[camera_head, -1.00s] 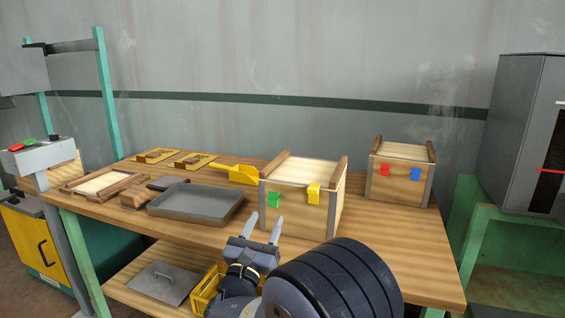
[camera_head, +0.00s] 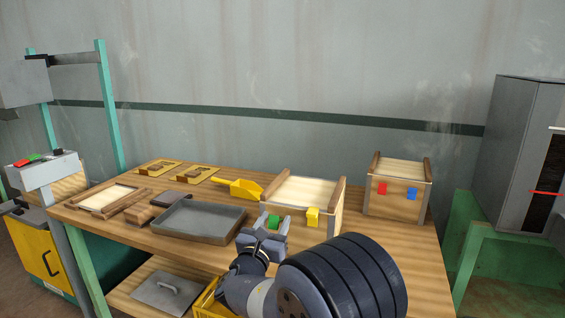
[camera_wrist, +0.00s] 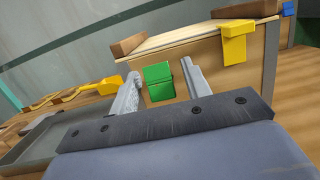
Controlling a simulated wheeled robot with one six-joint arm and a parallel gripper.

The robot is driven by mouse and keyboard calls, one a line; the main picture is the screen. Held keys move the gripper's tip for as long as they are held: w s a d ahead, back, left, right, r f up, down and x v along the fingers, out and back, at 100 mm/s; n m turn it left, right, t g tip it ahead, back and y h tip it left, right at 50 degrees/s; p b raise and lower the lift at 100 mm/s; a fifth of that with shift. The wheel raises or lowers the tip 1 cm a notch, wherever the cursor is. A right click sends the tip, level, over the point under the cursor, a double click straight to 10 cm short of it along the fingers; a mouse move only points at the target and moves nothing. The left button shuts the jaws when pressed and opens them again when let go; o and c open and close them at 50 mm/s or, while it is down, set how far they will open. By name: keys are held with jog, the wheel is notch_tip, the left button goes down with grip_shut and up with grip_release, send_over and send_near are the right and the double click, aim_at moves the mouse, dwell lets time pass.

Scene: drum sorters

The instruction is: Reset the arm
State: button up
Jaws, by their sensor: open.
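My gripper (camera_head: 265,226) is in front of the nearer wooden box (camera_head: 303,192) on the workbench. In the wrist view its two fingers (camera_wrist: 160,88) are apart, with a green block (camera_wrist: 158,84) on the box's front face showing between them. The fingers hold nothing that I can see. A yellow block (camera_wrist: 236,42) sits to the right of the green one, at the box's top edge. In the head view the green block (camera_head: 274,222) shows just behind the fingertips.
A second wooden box (camera_head: 398,203) with red and blue blocks stands at the back right. A grey tray (camera_head: 200,220), a yellow scoop (camera_head: 241,188) and a wooden frame (camera_head: 82,204) lie to the left. The bench (camera_head: 400,255) is clear at its right front.

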jog(key=shift+w+r+g+y+p, duration=0.1)
jog(key=shift+r+g+y+p, duration=0.45)
jog(key=shift+p, duration=2)
